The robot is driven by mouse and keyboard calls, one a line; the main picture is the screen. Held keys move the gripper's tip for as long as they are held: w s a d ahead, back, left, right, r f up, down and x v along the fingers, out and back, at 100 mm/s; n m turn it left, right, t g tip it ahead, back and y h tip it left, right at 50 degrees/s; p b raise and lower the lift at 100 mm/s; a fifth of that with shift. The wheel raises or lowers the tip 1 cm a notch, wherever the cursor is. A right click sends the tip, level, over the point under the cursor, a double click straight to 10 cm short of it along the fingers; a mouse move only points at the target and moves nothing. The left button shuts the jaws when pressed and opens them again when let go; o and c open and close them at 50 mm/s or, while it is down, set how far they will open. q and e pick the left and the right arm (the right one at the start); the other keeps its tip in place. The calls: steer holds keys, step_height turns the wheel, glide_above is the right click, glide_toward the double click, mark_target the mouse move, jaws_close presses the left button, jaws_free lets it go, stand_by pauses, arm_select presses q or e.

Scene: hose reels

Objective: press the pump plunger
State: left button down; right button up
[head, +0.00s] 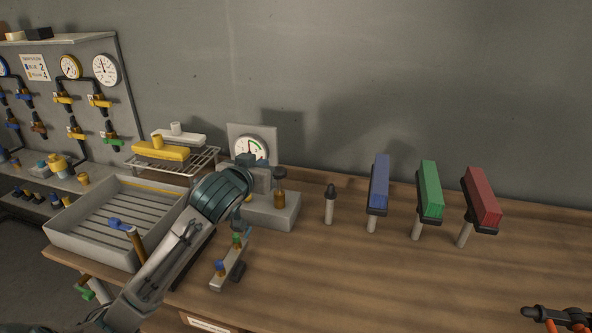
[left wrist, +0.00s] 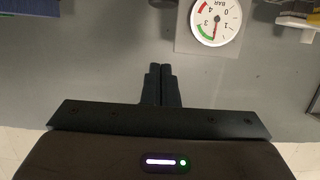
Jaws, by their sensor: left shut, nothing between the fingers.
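The pump is a grey block (head: 275,211) on the bench with a brass-coloured upright part (head: 279,199) on top, which looks like the plunger. A dark piece sits right above it; I cannot tell whether it is the plunger's knob or my fingers. My left gripper (head: 264,178) is over the block, close to the plunger, partly hidden by its own wrist. In the left wrist view its fingers (left wrist: 161,85) are shut with nothing between them. The plunger cannot be made out there. A round gauge (head: 249,147) stands behind, also in the left wrist view (left wrist: 216,20).
A grey tray (head: 86,247) and a wire rack (head: 200,162) with a yellow piece (head: 160,150) are at left. A small fitting bar (head: 230,264) lies in front. Blue (head: 380,181), green (head: 431,189) and red (head: 482,197) blocks stand on posts at right. The bench's front middle is clear.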

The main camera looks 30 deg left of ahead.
arm_select(q)
steer(key=shift+d+r, duration=0.1)
stand_by(0.3)
steer(key=p, duration=0.4)
glide_above(279, 187)
steer(key=s, duration=0.2)
step_height(279, 187, down, 6)
steer(key=shift+d+f, duration=0.2)
steer(key=shift+f, duration=0.05)
